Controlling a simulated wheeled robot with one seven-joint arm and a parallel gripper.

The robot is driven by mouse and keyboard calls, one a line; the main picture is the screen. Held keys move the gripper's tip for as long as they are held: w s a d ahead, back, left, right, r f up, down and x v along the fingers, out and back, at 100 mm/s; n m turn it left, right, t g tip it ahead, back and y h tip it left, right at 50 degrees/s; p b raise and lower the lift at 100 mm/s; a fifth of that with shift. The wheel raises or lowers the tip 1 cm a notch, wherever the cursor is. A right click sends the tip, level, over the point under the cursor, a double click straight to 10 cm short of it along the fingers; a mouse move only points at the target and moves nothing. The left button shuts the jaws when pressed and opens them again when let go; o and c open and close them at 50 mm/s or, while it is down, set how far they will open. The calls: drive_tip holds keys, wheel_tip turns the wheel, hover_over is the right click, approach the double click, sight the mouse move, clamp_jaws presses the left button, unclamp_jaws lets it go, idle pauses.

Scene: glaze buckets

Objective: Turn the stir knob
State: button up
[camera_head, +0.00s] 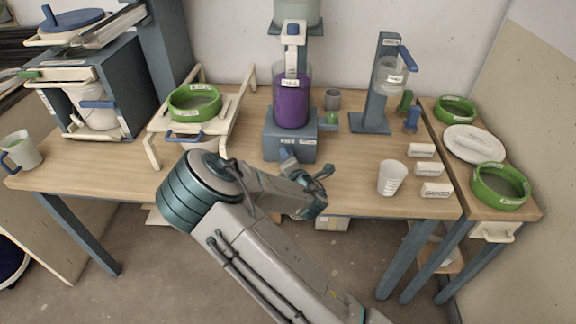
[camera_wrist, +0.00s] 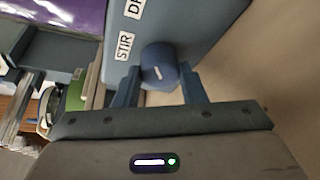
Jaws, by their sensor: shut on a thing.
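The stir knob (camera_wrist: 160,62) is a round blue knob with a short white mark, on the grey-blue front of the mixing machine. A "STIR" label (camera_wrist: 124,46) is beside it in the wrist view. My gripper (camera_wrist: 158,74) has its two blue fingers on either side of the knob and is shut on it. In the head view, the machine's base (camera_head: 283,124) stands at the middle of the table under a clear tank of purple liquid (camera_head: 291,106). My gripper (camera_head: 289,158) reaches its front there, and the knob is not clearly visible.
A second label starting "DR" (camera_wrist: 134,8) is close to the knob. A white beaker (camera_head: 391,179) and small labelled blocks (camera_head: 436,191) stand to the right. A green-rimmed sieve (camera_head: 195,103) sits on a stand to the left. Bare tabletop (camera_head: 345,160) lies right of the machine.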

drive_tip(key=shift+m+b, duration=0.4)
drive_tip(key=shift+b, duration=0.1)
drive_tip(key=o, duration=1)
